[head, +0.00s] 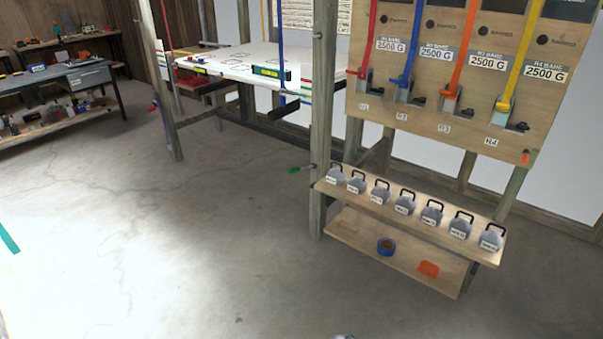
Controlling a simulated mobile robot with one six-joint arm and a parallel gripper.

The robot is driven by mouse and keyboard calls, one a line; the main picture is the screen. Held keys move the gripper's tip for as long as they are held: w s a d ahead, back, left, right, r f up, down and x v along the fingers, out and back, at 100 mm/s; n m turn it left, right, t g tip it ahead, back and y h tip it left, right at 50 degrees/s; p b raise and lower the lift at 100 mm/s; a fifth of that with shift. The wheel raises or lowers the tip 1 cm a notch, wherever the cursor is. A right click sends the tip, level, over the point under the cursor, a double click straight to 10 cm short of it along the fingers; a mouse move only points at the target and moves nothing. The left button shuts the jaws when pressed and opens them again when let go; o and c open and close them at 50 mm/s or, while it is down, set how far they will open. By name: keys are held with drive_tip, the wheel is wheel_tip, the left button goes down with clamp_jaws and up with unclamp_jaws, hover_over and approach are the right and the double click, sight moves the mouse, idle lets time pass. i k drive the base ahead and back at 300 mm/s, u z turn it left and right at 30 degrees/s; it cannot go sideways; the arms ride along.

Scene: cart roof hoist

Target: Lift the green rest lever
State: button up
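A small lever with a green grip (294,169) sticks out to the left from the grey wooden post, at about the height of the weight shelf. Its thin rod meets the post, and the grip lies roughly level, tilted slightly. I take it to be the green rest lever. My gripper is not in view. A small pale rounded piece shows at the bottom edge, too cut off to identify.
A board (430,125) carries red, blue, orange and yellow straps. A white platform (235,62) stands behind. The concrete floor (170,230) left is clear.

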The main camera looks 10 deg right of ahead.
sight(294, 170)
drive_tip(key=u, duration=0.05)
drive_tip(key=i, duration=1)
drive_tip(key=z, duration=0.05)
